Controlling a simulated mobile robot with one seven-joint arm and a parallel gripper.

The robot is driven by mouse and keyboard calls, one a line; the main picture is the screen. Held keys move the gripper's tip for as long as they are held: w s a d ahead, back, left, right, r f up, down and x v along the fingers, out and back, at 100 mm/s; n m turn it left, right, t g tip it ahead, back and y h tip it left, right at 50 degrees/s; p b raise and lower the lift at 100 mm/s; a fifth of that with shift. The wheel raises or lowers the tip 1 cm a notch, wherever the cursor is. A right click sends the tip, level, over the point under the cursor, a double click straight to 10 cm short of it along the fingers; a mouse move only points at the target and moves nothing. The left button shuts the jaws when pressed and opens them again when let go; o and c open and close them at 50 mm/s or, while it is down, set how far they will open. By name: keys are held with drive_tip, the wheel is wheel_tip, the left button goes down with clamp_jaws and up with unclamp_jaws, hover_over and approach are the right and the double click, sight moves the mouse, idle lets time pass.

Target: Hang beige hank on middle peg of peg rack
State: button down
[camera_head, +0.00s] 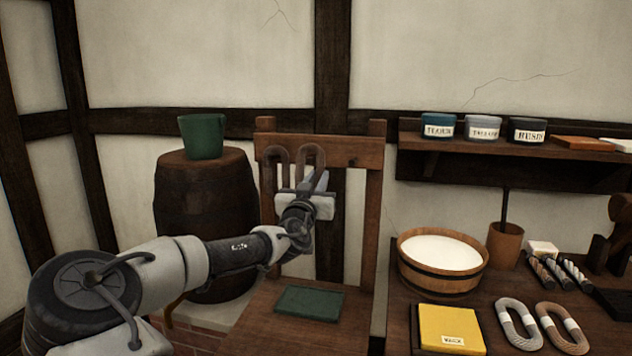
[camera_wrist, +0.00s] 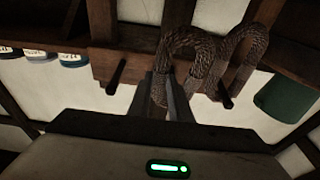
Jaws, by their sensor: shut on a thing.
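The peg rack (camera_head: 335,147) is a wooden board between two posts, and it also shows in the wrist view (camera_wrist: 135,62). Its right peg (camera_head: 352,161) is bare and shows at left in the wrist view (camera_wrist: 117,76). My gripper (camera_head: 311,183) is shut on a brownish hank (camera_head: 318,158), taken as the beige one, close in front of the board's middle. The fingers (camera_wrist: 168,92) grip one side of this hank (camera_wrist: 182,42). The middle peg is hidden; I cannot tell whether the loop is around it. Another greyish-brown hank (camera_head: 270,160) hangs at the left peg (camera_wrist: 225,97).
A green pot (camera_head: 202,136) stands on a barrel (camera_head: 205,225) at left. A dark green flat item (camera_head: 309,302) lies below the rack. The right bench holds a wooden tub (camera_head: 440,278), a yellow block (camera_head: 450,328) and two hanks (camera_head: 519,340). A jar shelf (camera_head: 470,160) is at right.

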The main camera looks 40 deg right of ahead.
drive_tip(key=shift+w+d, duration=0.35)
drive_tip(key=shift+d, duration=0.1)
drive_tip(key=shift+w+d+f+b, duration=0.5)
drive_tip(key=shift+d+f+b, duration=0.1)
drive_tip(key=shift+b, duration=0.25)
drive_tip(key=c, duration=1.5)
unclamp_jaws()
drive_tip(key=shift+c, duration=0.2)
drive_tip(key=p+v, duration=0.1)
drive_tip(key=v, duration=1.6)
drive_tip(key=shift+a+p, duration=0.2)
drive_tip(key=shift+p, duration=0.15)
